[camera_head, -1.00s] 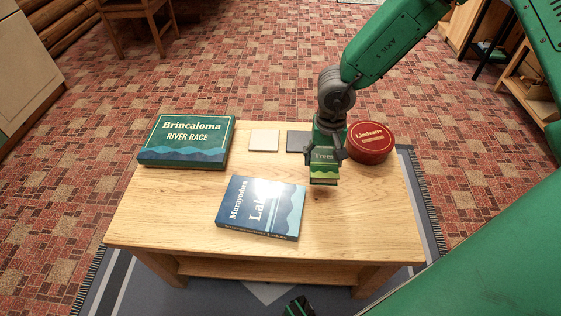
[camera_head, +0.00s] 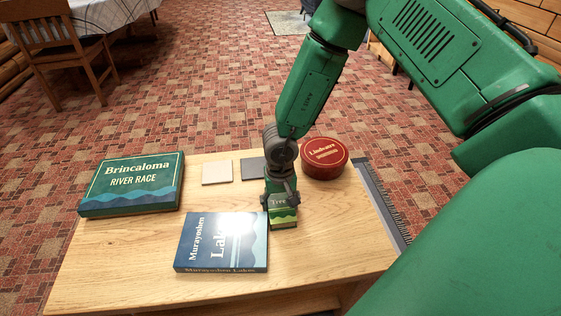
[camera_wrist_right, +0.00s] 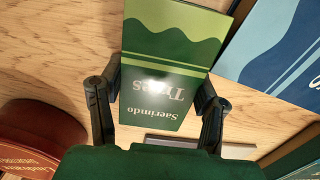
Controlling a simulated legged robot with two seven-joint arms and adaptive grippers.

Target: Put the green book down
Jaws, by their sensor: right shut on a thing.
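The green book (camera_head: 284,214) is labelled "Trees" and has a light green wavy band. My right gripper (camera_head: 281,196) is shut on it from above, over the right half of the wooden table (camera_head: 325,235). In the right wrist view the green book (camera_wrist_right: 174,60) sits between the two fingers of my right gripper (camera_wrist_right: 157,95), its cover facing the camera. Whether its lower edge touches the table top I cannot tell. My left gripper does not show in the head view.
A blue "Lakes" book (camera_head: 222,242) lies just left of the green book. A large "Brincaloma" box (camera_head: 132,183) is at the left, a round red tin (camera_head: 325,158) at the back right. A pale coaster (camera_head: 217,172) and a dark one (camera_head: 252,168) lie behind. The table's right front is clear.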

